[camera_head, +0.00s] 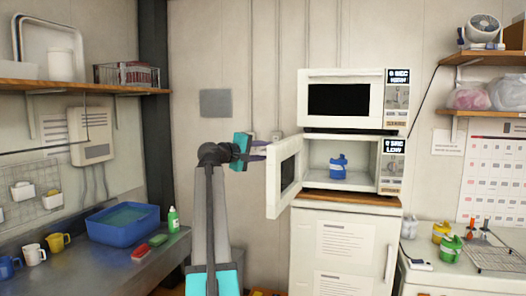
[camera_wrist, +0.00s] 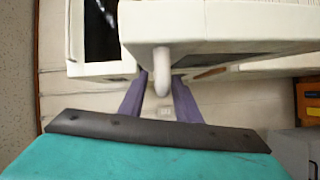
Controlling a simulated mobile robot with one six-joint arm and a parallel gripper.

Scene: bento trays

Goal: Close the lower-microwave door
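The lower microwave (camera_head: 392,176), labelled LOW, stands on a white cabinet under the upper microwave. Its white door (camera_head: 274,188) is open, swung out to the left and forward. A blue lidded container (camera_head: 339,166) sits inside the lit cavity. My gripper (camera_head: 261,150) is left of the door, near its upper part. In the wrist view, the purple fingers (camera_wrist: 160,100) are apart, with a white curved handle (camera_wrist: 162,72) showing between them. A white panel (camera_wrist: 220,25) lies beyond the handle. I cannot tell whether either finger touches the handle.
The upper microwave (camera_head: 340,98) is shut. The white cabinet (camera_head: 343,245) stands below the lower one. A counter with a blue basin (camera_head: 122,222) is at left; another counter at right holds lidded containers and a wire rack (camera_head: 490,258).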

